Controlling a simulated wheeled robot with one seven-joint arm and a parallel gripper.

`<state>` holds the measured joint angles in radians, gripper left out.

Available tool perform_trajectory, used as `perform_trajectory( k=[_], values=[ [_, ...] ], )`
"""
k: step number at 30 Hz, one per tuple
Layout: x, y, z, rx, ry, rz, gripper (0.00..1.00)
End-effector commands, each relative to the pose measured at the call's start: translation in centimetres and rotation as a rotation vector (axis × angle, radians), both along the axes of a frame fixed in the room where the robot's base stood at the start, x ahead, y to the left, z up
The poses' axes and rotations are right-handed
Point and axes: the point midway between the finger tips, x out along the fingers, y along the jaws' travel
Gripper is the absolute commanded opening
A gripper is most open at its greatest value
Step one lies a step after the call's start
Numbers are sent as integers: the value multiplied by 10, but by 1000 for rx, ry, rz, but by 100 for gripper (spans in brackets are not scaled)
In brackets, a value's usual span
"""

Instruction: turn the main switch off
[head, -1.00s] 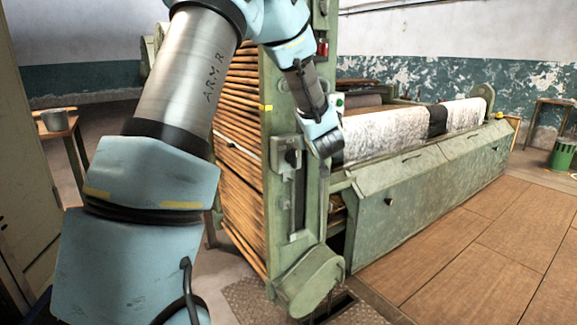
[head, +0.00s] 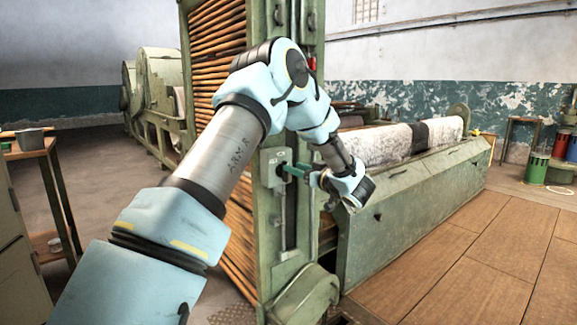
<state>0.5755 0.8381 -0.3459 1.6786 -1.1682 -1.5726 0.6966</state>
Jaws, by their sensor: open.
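The main switch appears to be the grey box (head: 270,162) on the front of the green machine post, in the middle of the head view. Its lever is small and dark, largely covered by my gripper, so its position cannot be made out. My gripper (head: 287,170) reaches in from the right with teal fingers pointing left at the box. The fingertips are at or very near the lever side. The jaws are open, and I cannot tell whether they touch the lever or stand around it.
The green post (head: 290,225) rises beside a rack of wooden slats (head: 215,60). The long green machine bed (head: 415,205) with white rolled cloth runs back right. A wooden table (head: 40,150) stands far left. The plank floor (head: 470,260) at right is clear.

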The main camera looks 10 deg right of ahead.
Motion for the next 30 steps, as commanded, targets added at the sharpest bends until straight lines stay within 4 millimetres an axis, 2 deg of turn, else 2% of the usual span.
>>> perform_trajectory(
  k=[3, 8, 19, 30],
  values=[
    [18, 9, 0, 0, 1, 2, 46],
    [32, 15, 0, -2, 0, 0, 46],
    [36, 17, 0, 0, 0, -2, 46],
    [36, 17, 0, -1, 0, -1, 5]
  ],
)
